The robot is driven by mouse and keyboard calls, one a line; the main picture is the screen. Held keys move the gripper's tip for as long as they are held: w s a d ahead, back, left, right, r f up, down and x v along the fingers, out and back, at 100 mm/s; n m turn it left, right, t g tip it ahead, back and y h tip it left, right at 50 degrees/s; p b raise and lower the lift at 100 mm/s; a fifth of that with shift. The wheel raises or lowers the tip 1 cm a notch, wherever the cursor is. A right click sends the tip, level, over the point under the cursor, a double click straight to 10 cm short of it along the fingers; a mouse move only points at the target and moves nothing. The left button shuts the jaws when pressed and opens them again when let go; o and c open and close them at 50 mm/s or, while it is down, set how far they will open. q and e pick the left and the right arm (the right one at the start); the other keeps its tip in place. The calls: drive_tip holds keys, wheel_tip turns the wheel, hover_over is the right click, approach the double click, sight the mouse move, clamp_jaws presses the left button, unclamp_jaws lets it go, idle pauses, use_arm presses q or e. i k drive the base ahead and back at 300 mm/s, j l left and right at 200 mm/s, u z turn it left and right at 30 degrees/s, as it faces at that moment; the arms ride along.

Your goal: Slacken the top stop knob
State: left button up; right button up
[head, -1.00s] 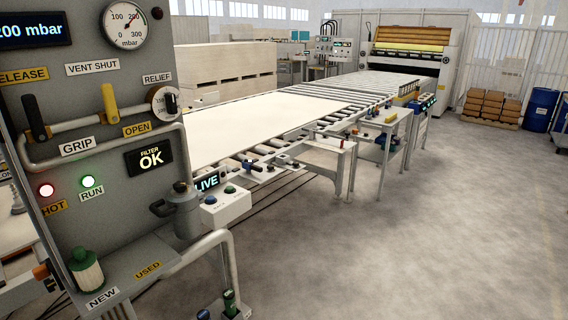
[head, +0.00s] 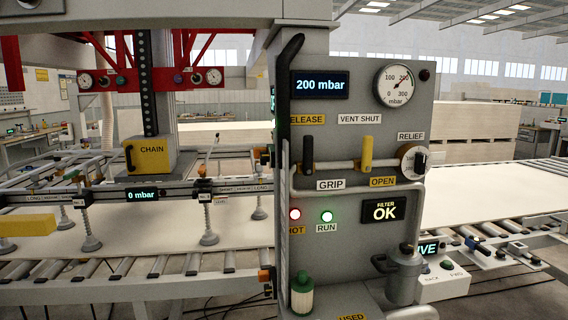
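No knob that I can identify as the top stop knob shows in the head view. The gantry's upright mast (head: 164,85) with a dark toothed strip rises at the left, above a yellow box marked CHAIN (head: 150,156). An orange knob (head: 264,276) sits at the lower left edge of the grey control panel (head: 345,240). A small dark round knob (head: 424,75) is at the panel's upper right corner. Neither of my grippers is in view.
A suction beam (head: 105,196) with several cups hangs over a pale board (head: 170,233) on rollers. Its display reads 0 mbar; the panel display (head: 320,85) reads 200 mbar. A second board (head: 490,205) lies on the conveyor at right.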

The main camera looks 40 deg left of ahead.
sight(264, 158)
drive_tip(key=j+u, duration=0.45)
drive_tip(key=u, duration=0.25)
drive_tip(key=i+j+u, duration=0.15)
drive_tip(key=u, duration=0.15)
